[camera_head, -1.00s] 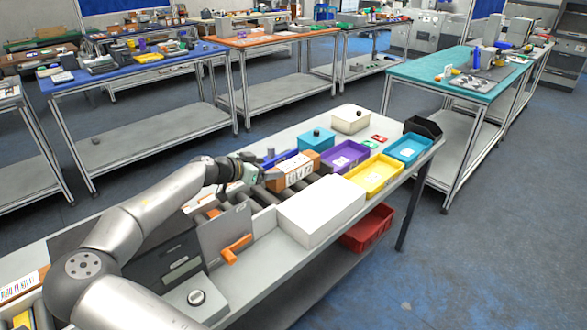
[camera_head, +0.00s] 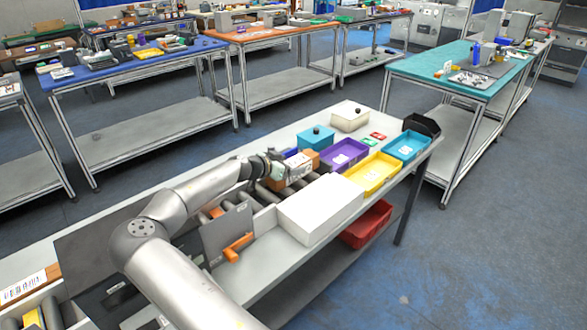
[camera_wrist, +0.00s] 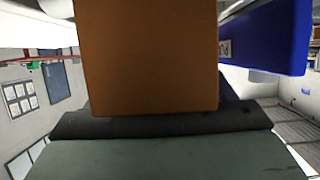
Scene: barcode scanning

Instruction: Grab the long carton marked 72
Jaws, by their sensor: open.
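A brown carton with a white printed label (camera_head: 298,166) lies at the far end of the rollers; its number is too small to read. My gripper (camera_head: 274,167) is at the carton's near left end, open, with its fingers mostly hidden by the wrist and carton. In the wrist view, the carton's plain brown face (camera_wrist: 147,55) fills the upper middle, very close to the dark front of my gripper (camera_wrist: 160,121). I cannot tell whether they touch. Another carton with a barcode label (camera_head: 28,286) lies at the lower left.
Beyond the carton are a purple bin (camera_head: 344,154), a yellow bin (camera_head: 373,174) and a teal bin (camera_head: 406,147). A white box (camera_head: 318,208) and an upright grey plate (camera_head: 228,234) stand along the front side.

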